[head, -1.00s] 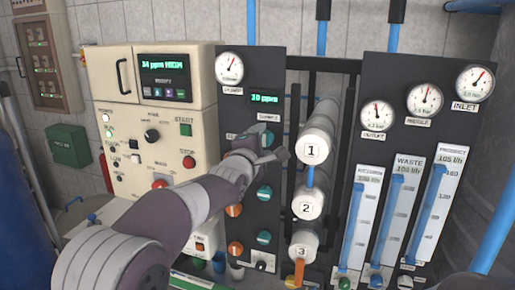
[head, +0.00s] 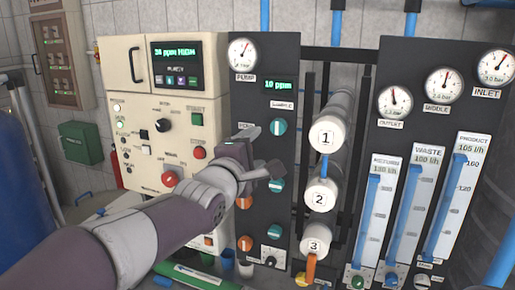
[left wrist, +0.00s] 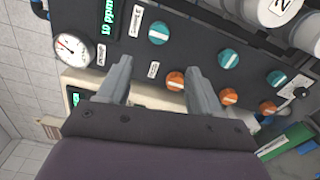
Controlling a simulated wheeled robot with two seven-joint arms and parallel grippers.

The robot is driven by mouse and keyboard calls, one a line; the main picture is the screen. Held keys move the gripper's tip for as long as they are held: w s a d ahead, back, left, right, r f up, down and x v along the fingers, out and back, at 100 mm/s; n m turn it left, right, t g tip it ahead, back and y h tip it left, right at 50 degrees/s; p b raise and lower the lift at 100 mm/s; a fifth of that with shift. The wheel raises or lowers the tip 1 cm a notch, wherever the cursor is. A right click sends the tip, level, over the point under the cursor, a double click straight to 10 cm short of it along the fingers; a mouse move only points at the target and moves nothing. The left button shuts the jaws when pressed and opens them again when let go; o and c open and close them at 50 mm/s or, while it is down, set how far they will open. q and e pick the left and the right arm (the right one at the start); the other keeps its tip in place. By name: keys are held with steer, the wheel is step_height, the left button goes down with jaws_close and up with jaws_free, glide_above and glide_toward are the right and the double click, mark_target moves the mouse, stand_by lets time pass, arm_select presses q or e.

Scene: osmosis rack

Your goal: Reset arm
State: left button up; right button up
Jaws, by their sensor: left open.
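My left arm comes in from the left in the head view. Its left gripper (head: 266,152) is in front of the dark valve panel (head: 262,110), among the teal and orange knobs. In the left wrist view the two fingers (left wrist: 160,85) are apart with nothing between them. A teal knob (left wrist: 158,33) and an orange knob (left wrist: 175,81) lie beyond the fingertips, and I cannot tell exactly how far. An upper teal knob (head: 278,127) shows just above the gripper in the head view. My right gripper is in neither view.
A cream control cabinet (head: 160,120) with a lit display stands left of the panel. White cylinders (head: 320,195) numbered 1 to 3 stand right of it. Farther right is a dark panel with gauges (head: 444,84) and blue flow tubes. A green box (head: 80,143) hangs on the wall.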

arm_select(q)
steer(key=s+a+f+m+g+y, duration=0.1)
steer(key=s+a+f+m+g, duration=0.2)
steer(key=f, duration=0.5)
steer(key=s+a+f+m+g+y, duration=0.1)
steer(key=s+f+m+g+y, duration=0.15)
steer(key=f+m, duration=0.45)
steer(key=s+a+f+m+g+y, duration=0.1)
steer(key=s+a+f+m+g, duration=0.2)
steer(key=f, duration=0.6)
steer(key=s+a+f+m+g, duration=0.1)
steer(key=s+a+f+g, duration=0.1)
steer(key=s+f, duration=0.2)
steer(key=s+a+f+m+g, duration=0.1)
steer(key=s+a+f+g, duration=0.1)
steer(key=s, duration=0.5)
steer(key=s+a+f+m+g+y, duration=0.1)
steer(key=s+a+f+g, duration=0.1)
steer(key=s+f, duration=0.3)
steer(key=shift+s+a+f+g, duration=0.35)
steer(key=shift+a+f+g, duration=0.05)
steer(key=shift+f+g, duration=0.4)
